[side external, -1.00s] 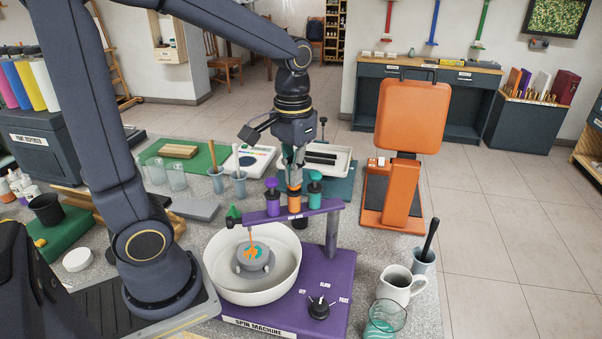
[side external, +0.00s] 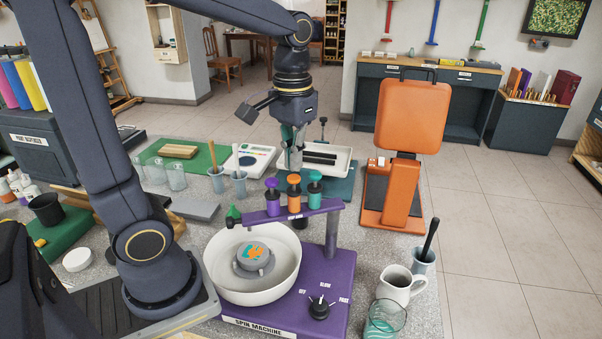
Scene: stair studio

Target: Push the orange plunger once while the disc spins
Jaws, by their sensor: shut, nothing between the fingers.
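The purple spin machine (side external: 312,277) stands on the speckled table. Its disc (side external: 254,256) sits in the white bowl (side external: 220,275) and carries orange and teal paint on its top. The orange plunger (side external: 294,192) stands upright on the purple bar over the machine, between the purple plunger (side external: 271,196) and the teal plunger (side external: 315,189). My gripper (side external: 293,166) is shut and empty, pointing down just above the orange plunger, apparently apart from it. The black dial (side external: 320,308) sits on the machine's front right, among speed labels.
An orange press (side external: 408,120) stands behind right. Cups, a scale (side external: 248,158) and a tray (side external: 340,165) lie behind the plungers.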

